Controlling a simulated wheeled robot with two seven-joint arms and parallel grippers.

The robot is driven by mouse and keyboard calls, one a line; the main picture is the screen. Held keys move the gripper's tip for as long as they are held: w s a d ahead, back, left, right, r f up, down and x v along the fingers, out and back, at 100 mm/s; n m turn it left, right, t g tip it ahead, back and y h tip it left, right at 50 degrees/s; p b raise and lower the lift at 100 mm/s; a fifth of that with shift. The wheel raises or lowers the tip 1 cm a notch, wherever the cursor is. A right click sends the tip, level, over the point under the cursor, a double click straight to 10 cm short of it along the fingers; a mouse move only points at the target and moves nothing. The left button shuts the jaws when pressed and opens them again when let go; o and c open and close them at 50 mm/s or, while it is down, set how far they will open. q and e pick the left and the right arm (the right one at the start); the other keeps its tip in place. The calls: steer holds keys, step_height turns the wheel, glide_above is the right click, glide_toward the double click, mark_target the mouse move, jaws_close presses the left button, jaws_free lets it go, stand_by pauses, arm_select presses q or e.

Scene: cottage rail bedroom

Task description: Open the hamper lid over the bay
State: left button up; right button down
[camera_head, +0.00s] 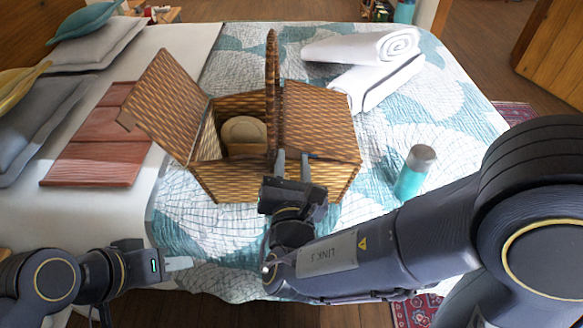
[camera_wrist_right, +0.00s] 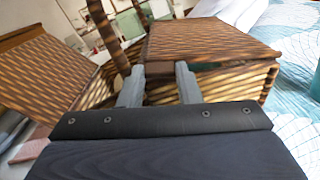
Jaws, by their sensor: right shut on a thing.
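The wicker hamper (camera_head: 240,188) stands on the bed with its tall handle (camera_head: 271,90) upright. Its left lid (camera_head: 165,105) is swung up and leans outward, leaving that bay open with a round beige item (camera_head: 243,131) inside. The right lid (camera_head: 318,118) covers the other bay; the wrist view shows this lid (camera_wrist_right: 205,40) with a narrow gap beneath its front edge. My right gripper (camera_head: 292,164) is at the lid's front edge, shut on its brown tab (camera_wrist_right: 159,69). My left gripper (camera_head: 178,263) is low at the left, apart from the hamper; its finger spacing is unclear.
A teal bottle with a grey cap (camera_head: 415,172) stands right of the hamper, near my right arm. White rolled towels (camera_head: 375,70) lie behind it. A folded red cloth (camera_head: 95,160) and pillows (camera_head: 85,45) lie at the left. The quilt in front of the hamper is clear at left.

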steer(key=d+r+m+b, duration=0.7)
steer(key=r+m, duration=0.1)
steer(key=m, duration=0.1)
steer(key=d+m+b, duration=1.1)
steer(key=d+b, duration=0.3)
steer(key=d, duration=0.1)
steer(key=shift+r+m+b, duration=0.15)
steer(key=shift+m+b, duration=0.15)
steer(key=c, duration=1)
jaws_free()
steer(key=shift+c, duration=0.2)
